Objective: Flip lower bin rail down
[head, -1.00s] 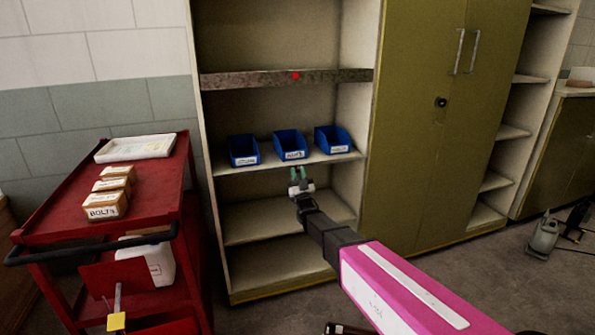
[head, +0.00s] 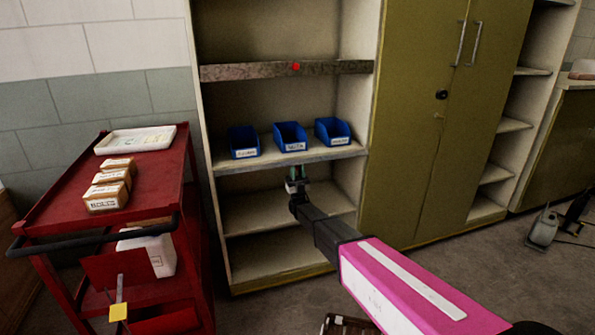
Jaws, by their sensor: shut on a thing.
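The lower bin rail (head: 325,155) is a thin grey strip along the front edge of the shelf that carries the bins. It lies low, level with the shelf edge, and does not stand up across the bin fronts. My gripper (head: 296,173) is at the middle of this strip, from below and in front, with its greenish fingertips shut on the strip's lower edge. The exact contact is small and partly hidden. An upper rail (head: 240,72) with a red dot runs across the bay higher up.
Three blue bins, left (head: 243,141), middle (head: 290,136) and right (head: 332,131), stand on the shelf. A red cart (head: 65,205) with boxes and a tray is on the left. A closed olive cabinet (head: 425,130) is on the right. Lower shelves are empty.

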